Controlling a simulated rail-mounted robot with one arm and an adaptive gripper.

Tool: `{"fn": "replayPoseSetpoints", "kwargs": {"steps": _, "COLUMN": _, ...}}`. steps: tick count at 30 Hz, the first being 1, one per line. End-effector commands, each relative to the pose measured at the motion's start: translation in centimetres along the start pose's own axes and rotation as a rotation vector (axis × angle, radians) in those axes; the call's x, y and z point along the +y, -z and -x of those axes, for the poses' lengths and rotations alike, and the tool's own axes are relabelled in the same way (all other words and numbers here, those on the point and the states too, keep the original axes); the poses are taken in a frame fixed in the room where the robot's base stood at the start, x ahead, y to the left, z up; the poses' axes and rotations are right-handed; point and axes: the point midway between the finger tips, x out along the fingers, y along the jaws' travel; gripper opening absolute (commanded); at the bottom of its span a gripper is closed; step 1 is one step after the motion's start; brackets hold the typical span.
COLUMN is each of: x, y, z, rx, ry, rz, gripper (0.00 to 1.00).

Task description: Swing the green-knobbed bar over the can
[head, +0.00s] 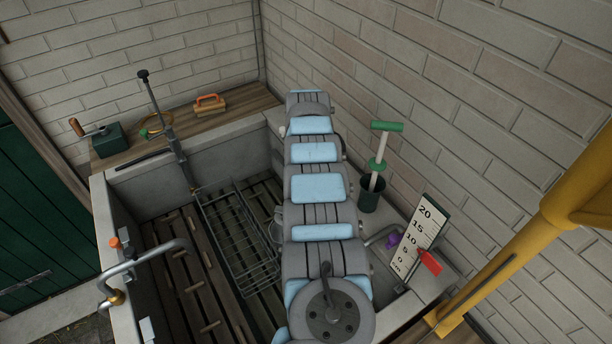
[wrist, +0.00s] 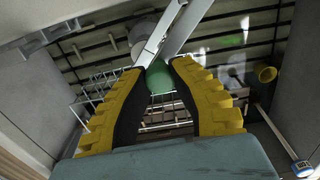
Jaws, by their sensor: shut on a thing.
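In the wrist view my gripper (wrist: 158,71) is closed on the green knob (wrist: 160,82), which sits between the ends of its yellow, black-padded fingers. Pale metal bars (wrist: 170,32) run up and away from the knob. A grey rounded thing (wrist: 139,48), perhaps the can, shows behind the left finger and bars. How the bar lies over it is unclear. In the head view my arm hides my gripper and the green knob. A grey rounded edge (head: 275,229), possibly the can, peeks out left of my arm beside the wire rack.
The trough holds a wire rack (head: 239,245) and wooden slats (head: 184,272). An upright black-knobbed lever (head: 160,115) stands at its back and a curved pipe (head: 150,257) at its left. Right of my arm are a green-handled tool (head: 379,160) in a pot and a scale board (head: 418,235).

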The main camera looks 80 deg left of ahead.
Motion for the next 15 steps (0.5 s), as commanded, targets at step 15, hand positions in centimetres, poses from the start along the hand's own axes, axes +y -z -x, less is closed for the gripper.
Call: {"fn": "replayPoseSetpoints", "kwargs": {"steps": 15, "x": -0.21, "y": 0.24, "z": -0.15, "rx": 0.002, "ry": 0.002, "rz": 0.029, "gripper": 0.00}}
